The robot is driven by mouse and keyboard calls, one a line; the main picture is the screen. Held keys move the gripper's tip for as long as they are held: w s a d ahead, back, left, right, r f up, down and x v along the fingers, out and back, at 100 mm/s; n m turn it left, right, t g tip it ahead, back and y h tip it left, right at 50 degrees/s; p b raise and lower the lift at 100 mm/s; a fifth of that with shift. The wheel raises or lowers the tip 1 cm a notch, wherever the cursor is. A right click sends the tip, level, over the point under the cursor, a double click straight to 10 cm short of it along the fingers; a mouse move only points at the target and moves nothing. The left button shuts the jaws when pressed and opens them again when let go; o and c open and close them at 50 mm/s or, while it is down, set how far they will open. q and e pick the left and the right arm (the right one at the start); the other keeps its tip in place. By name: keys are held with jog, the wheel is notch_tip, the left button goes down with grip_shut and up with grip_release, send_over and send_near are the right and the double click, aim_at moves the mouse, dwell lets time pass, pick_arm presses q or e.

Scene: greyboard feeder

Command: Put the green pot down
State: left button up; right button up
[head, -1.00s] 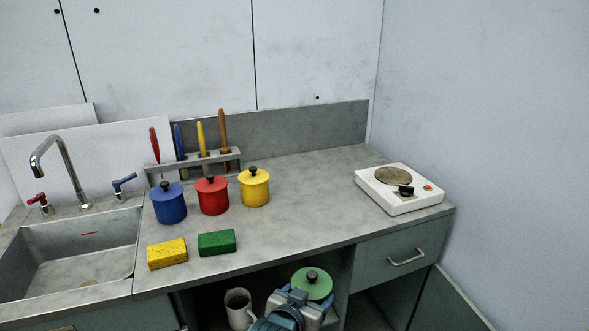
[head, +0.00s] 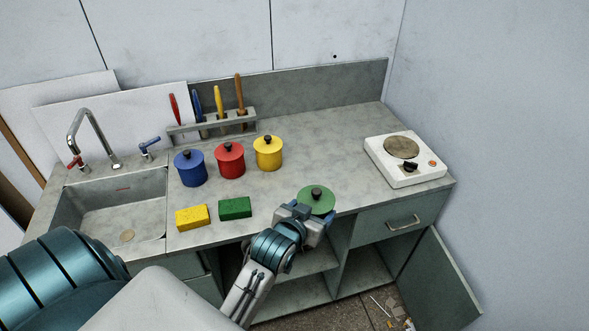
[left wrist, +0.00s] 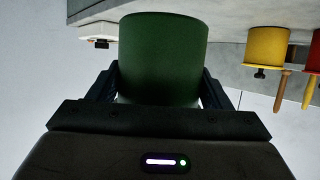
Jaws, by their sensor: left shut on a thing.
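The green pot (head: 316,200), with a light green lid and dark knob, is upright at the front edge of the grey worktop (head: 330,160). My left gripper (head: 306,214) is shut on its near side. In the left wrist view the dark green pot body (left wrist: 163,60) sits between the two fingers, and the picture is upside down. I cannot tell whether the pot's bottom touches the worktop. My right gripper is not in view.
Blue (head: 190,169), red (head: 230,161) and yellow (head: 268,154) pots stand at the back left. Yellow (head: 192,217) and green (head: 235,208) sponges lie before them. A white hotplate (head: 405,166) is at the right. The worktop between is clear. A cabinet door (head: 440,275) hangs open below.

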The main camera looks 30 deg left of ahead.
pick_arm(q)
jog(key=w+a+p, duration=0.1)
jog(key=w+a, duration=0.1)
jog(key=a, duration=0.2)
jog(key=w+a+p, duration=0.2)
jog(key=w+a, duration=0.1)
jog(key=a, duration=0.1)
jog(key=w+a+f+p, duration=0.1)
jog(key=w+a, duration=0.1)
jog(key=a, duration=0.2)
jog(key=shift+w+a+f, duration=0.1)
jog(key=shift+w+a, duration=0.1)
notch_tip(320, 180, down, 3)
jog(key=shift+r+p, duration=0.2)
jog(key=shift+p, duration=0.75)
jog(key=shift+f, duration=0.5)
jog(key=shift+f, duration=0.1)
jog(key=o, duration=1.2)
jog(key=shift+c, duration=0.2)
jog(key=shift+s, duration=0.45)
jog(key=b+v, duration=0.2)
jog(key=v, duration=0.9)
jog(key=shift+r, duration=0.25)
